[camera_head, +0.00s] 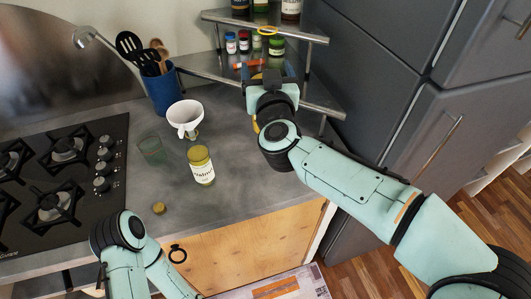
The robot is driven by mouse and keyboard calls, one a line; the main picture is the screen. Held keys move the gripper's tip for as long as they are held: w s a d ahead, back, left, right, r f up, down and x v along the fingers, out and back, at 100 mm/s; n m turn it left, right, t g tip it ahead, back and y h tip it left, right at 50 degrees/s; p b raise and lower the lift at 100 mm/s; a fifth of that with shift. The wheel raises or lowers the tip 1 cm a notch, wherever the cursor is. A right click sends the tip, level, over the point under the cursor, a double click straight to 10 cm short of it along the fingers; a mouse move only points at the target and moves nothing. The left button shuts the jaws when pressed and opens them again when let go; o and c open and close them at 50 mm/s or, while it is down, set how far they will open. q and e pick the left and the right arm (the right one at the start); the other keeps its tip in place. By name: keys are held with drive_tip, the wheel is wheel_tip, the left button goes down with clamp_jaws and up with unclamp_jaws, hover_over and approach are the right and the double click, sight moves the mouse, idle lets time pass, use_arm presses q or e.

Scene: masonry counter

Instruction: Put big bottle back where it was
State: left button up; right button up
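A jar with a mustard-yellow lid and a pale label (201,169) stands upright on the grey counter, left of my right forearm. Bottles stand on the top shelf of the corner rack, a dark one (240,6) and another dark one with a pale label (291,9), both cut off by the upper edge. I cannot tell which is the big bottle. My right gripper (269,76) reaches to the lower rack shelves; its fingers are hard to make out, and any grip is hidden. A yellow patch shows behind my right wrist. My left arm is at the lower left, its gripper out of view.
Small jars (243,42) stand on the middle rack shelf (301,71). A gas hob (83,205) is left; a grey fridge (385,70) is right.

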wheel_tip(320, 180, down, 12)
drive_tip(key=b, duration=0.4)
drive_tip(key=shift+s+f, duration=0.1)
drive_tip(key=shift+s, duration=0.05)
use_arm(q)
wheel_tip(320, 180, down, 6)
drive_tip(key=s+b, duration=0.1)
drive_tip(key=b, duration=0.1)
drive_tip(key=shift+s+f, duration=0.15)
drive_tip(key=shift+f, duration=0.05)
use_arm(e)
wheel_tip(320, 180, down, 7)
drive_tip(key=o, duration=1.5)
drive_tip(key=shift+f, duration=0.15)
drive_tip(key=shift+c, duration=0.2)
use_arm(q)
drive_tip(key=shift+f, duration=0.1)
use_arm(e)
drive_tip(key=shift+o, duration=0.2)
